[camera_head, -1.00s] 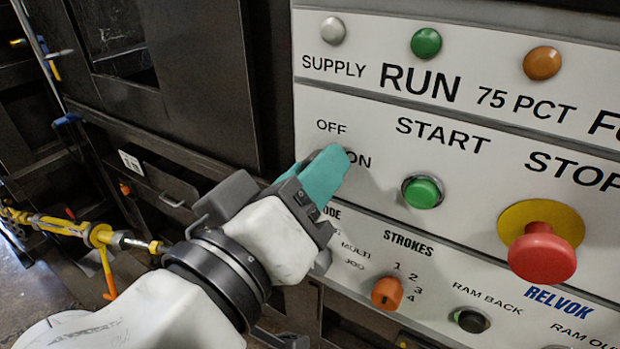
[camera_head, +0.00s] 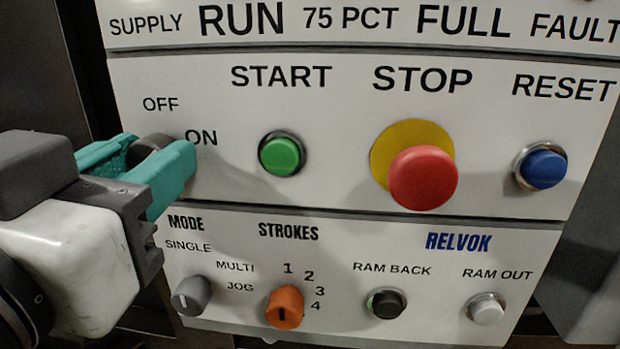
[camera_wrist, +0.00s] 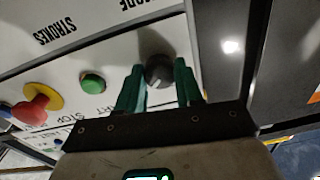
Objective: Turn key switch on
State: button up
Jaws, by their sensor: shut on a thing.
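The key switch (camera_head: 150,150) is a dark grey knob on the white panel, by the OFF and ON labels. My gripper (camera_head: 160,148) has its two teal fingers on either side of it and is shut on it. In the wrist view the round dark knob (camera_wrist: 158,68) sits between the fingertips, with a small pale mark on it. In the head view the fingers hide most of the knob, so I cannot tell which label it points to.
A green START button (camera_head: 281,153) is right of the switch, then a red STOP mushroom (camera_head: 422,178) and a blue RESET button (camera_head: 543,167). Below are a grey MODE knob (camera_head: 191,295), an orange STROKES knob (camera_head: 285,306), and RAM BACK (camera_head: 386,303) and RAM OUT (camera_head: 487,309) buttons.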

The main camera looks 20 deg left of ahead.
jog(key=shift+f+m+b, duration=0.1)
jog(key=shift+m+b, duration=0.5)
jog(key=shift+m, duration=0.3)
jog(key=o, duration=1)
jog(key=shift+o, duration=0.2)
jog(key=b+v, duration=0.1)
jog(key=v, duration=0.9)
jog(key=shift+s+b, duration=0.35)
jog(key=shift+s, duration=0.1)
